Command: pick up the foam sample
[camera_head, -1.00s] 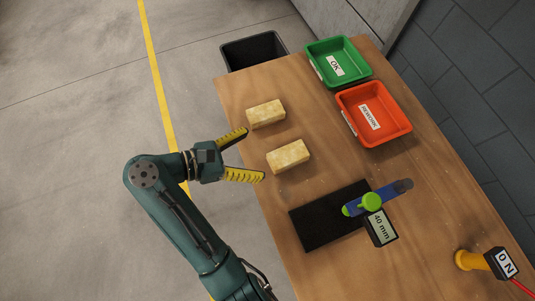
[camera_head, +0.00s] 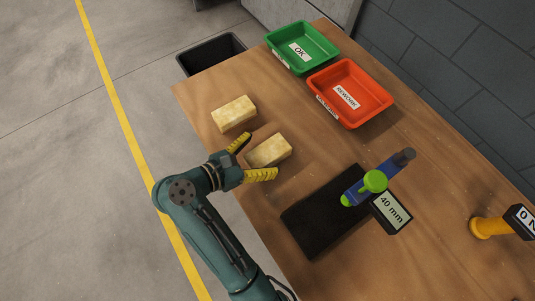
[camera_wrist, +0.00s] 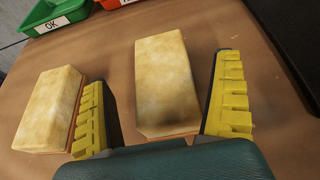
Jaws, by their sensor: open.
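Two pale yellow foam blocks lie on the wooden table. The nearer foam sample (camera_head: 268,151) is at the mouth of my open gripper (camera_head: 258,157). In the wrist view this foam sample (camera_wrist: 167,85) stands between the two yellow ribbed fingers, nearer the right finger, with no clear grip on it. The other foam block (camera_head: 234,114) lies farther back on the table. In the wrist view that other block (camera_wrist: 50,108) is just outside the left finger; I cannot tell whether they touch.
A green OK tray (camera_head: 326,56) and a red REWORK tray (camera_head: 386,101) stand at the back. A black mat (camera_head: 312,222) with a blue and green gauge (camera_head: 375,181) reading 40 mm lies to the right. A black bin (camera_head: 239,45) stands beyond the table edge.

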